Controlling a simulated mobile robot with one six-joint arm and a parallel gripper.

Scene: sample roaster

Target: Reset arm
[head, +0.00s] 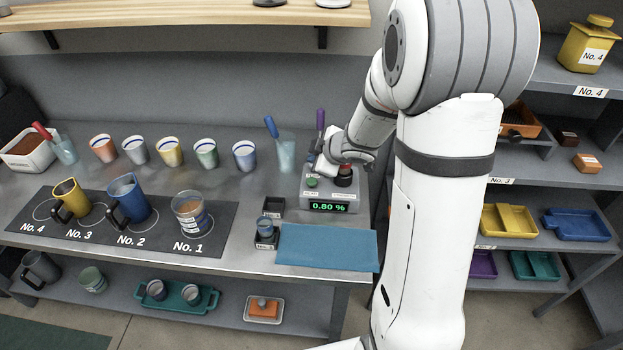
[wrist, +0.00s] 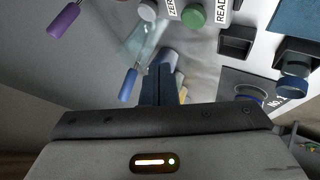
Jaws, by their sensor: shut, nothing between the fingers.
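My arm (head: 440,220) reaches over the right end of the bench. My gripper (wrist: 160,72) is shut and empty in the wrist view, its dark fingers together. In the head view the wrist is beside and partly over a grey meter (head: 330,198) whose display reads 0.80 %. The fingers cannot be made out there. In the wrist view the meter's green button (wrist: 193,15) is at the top. A clear cup with a blue-handled tool (wrist: 128,85) shows close to the fingers.
A black mat with mugs and a glass jar (head: 193,214) is on the bench's left. Several small cups (head: 168,152) stand behind it. A blue cloth (head: 326,246) lies at the front right. A wooden shelf (head: 180,14) hangs above; a shelf rack (head: 520,230) stands at right.

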